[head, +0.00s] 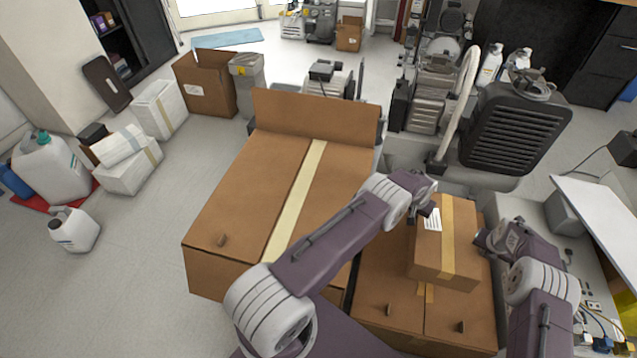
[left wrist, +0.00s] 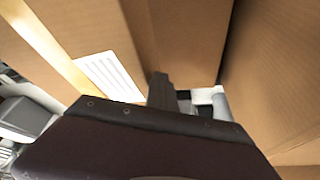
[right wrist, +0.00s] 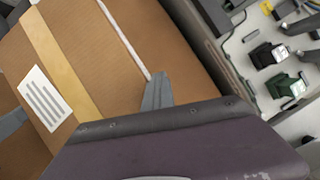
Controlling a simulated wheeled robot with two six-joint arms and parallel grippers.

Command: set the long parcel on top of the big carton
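The long parcel (head: 432,258) is a brown box with a yellow tape band and a white label. It is over a lower brown carton at the right; I cannot tell whether it touches it. The big carton (head: 240,185), with a pale tape strip, stands to its left, its top clear except for my left arm across it. My left gripper (head: 427,214) is at the parcel's left side and my right gripper (head: 483,240) at its right side. Each wrist view shows one narrow finger shape beside the parcel (left wrist: 100,40), (right wrist: 90,60), with fingers together.
The lower carton (head: 385,285) stands right beside the big carton. A raised cardboard flap (head: 315,112) stands at the big carton's back edge. A compressor with a black grille (head: 515,130) is behind the parcel. White jugs (head: 50,170) and boxes stand on the left floor.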

